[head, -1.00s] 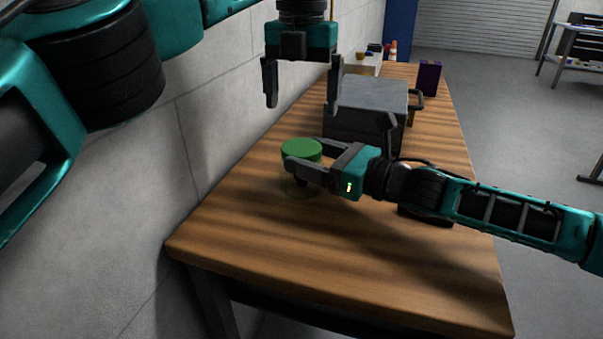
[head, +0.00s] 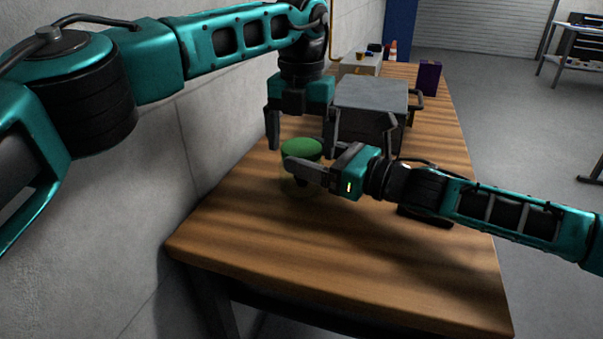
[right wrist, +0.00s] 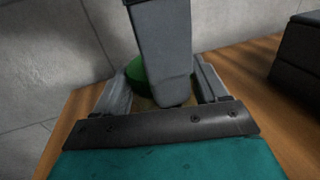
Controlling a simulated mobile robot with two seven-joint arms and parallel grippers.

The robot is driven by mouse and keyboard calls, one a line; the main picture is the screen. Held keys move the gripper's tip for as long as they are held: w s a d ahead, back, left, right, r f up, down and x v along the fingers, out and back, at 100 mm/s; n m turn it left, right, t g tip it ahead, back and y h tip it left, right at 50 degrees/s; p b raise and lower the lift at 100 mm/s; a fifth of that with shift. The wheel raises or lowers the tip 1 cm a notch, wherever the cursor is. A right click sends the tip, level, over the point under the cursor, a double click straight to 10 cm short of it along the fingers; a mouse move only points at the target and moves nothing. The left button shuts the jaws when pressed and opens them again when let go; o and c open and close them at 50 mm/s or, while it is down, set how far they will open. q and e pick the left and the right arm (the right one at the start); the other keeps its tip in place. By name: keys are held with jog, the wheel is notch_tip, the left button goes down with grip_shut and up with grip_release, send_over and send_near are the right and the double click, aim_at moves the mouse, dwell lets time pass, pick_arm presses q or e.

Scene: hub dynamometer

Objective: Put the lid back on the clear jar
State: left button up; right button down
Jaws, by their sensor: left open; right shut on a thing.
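The green lid (head: 301,147) sits on top of the clear jar (head: 296,187), which stands on the wooden table and is hard to make out. Whether the lid is seated tight I cannot tell. My right gripper (head: 306,166) is shut on the jar just below the lid, coming from the right. My left gripper (head: 303,140) points down over the lid, open, with a finger to either side of it. In the right wrist view a grey finger of my left gripper hides much of the lid (right wrist: 136,72).
A grey box-shaped machine (head: 370,95) stands on the table (head: 330,250) just behind the jar. A purple box (head: 429,78) and a pale box (head: 360,65) are farther back. A concrete wall runs along the left. The near table top is clear.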

pick_arm(q)
jog(key=c, duration=1.1)
jog(key=m, duration=0.5)
jog(key=shift+m, duration=0.3)
dwell(0.3)
jog(key=o, duration=1.2)
jog(key=shift+c, duration=0.2)
jog(key=shift+r, duration=2.25)
jog(key=shift+c, duration=0.3)
